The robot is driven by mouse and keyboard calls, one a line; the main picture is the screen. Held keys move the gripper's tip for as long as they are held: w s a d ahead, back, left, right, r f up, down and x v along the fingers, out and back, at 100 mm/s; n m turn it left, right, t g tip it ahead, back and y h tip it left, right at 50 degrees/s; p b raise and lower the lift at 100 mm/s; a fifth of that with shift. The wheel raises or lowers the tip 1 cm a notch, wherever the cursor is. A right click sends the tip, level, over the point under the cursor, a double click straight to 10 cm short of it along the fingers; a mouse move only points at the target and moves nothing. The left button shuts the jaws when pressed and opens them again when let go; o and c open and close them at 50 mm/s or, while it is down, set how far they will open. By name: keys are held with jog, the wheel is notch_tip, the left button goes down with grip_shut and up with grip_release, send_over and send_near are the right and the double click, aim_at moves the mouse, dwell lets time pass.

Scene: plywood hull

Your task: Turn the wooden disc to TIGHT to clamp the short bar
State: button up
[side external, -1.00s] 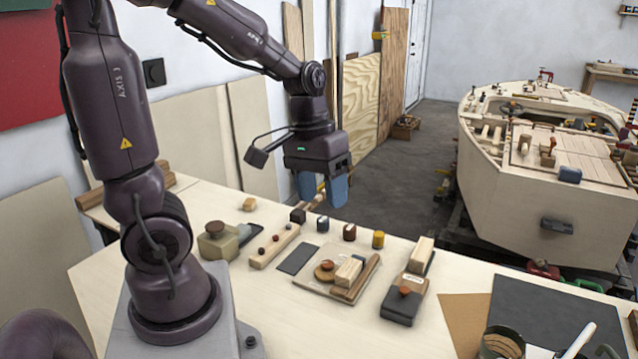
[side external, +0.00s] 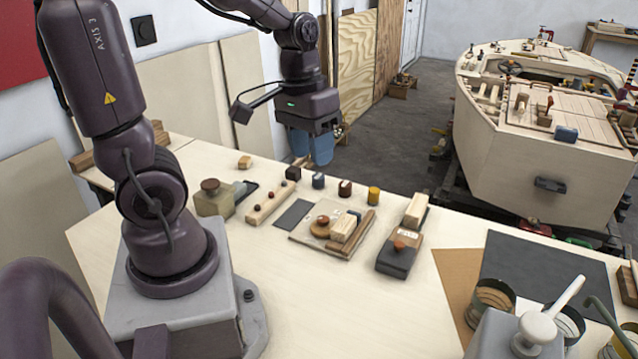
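The round wooden disc (side external: 320,229) with a red-brown knob lies on a thin pale board (side external: 301,236) on the bench. A short pale wooden block (side external: 343,229), probably the short bar, sits close to the disc's right. Whether they touch, and how the disc is turned, I cannot tell; any TIGHT marking is too small to read. A longer brown strip (side external: 362,229) lies along the board's right side. My gripper (side external: 311,150) hangs high, beyond and above the board. Its blue fingers point down with a narrow gap between them, and nothing shows in them.
A dark grey pad (side external: 293,214) lies left of the board. Several small coloured blocks, including a yellow cylinder (side external: 374,196), stand behind it. A pale rail (side external: 270,205) with knobs is left, a dark block (side external: 398,258) right. Tins (side external: 493,297) stand front right.

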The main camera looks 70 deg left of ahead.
aim_at(323, 217)
jog(key=w+a+f+n+h, duration=0.2)
jog(key=w+a+f+n, duration=0.1)
jog(key=a+f+n, duration=0.5)
jog(key=w+a+f+n+h, duration=0.2)
jog(key=w+a+f+n, duration=0.15)
jog(key=a+n, duration=0.45)
jog(key=d+f, duration=0.1)
jog(key=f, duration=0.3)
jog(key=f+m, duration=0.1)
jog(key=f, duration=0.3)
jog(key=d+f+m, duration=0.1)
jog(key=f, duration=0.3)
jog(key=shift+s+d+f+g, duration=0.25)
jog(key=shift+d+g, duration=0.05)
jog(key=shift+y, duration=0.3)
jog(key=c, duration=0.7)
jog(key=shift+o, duration=0.2)
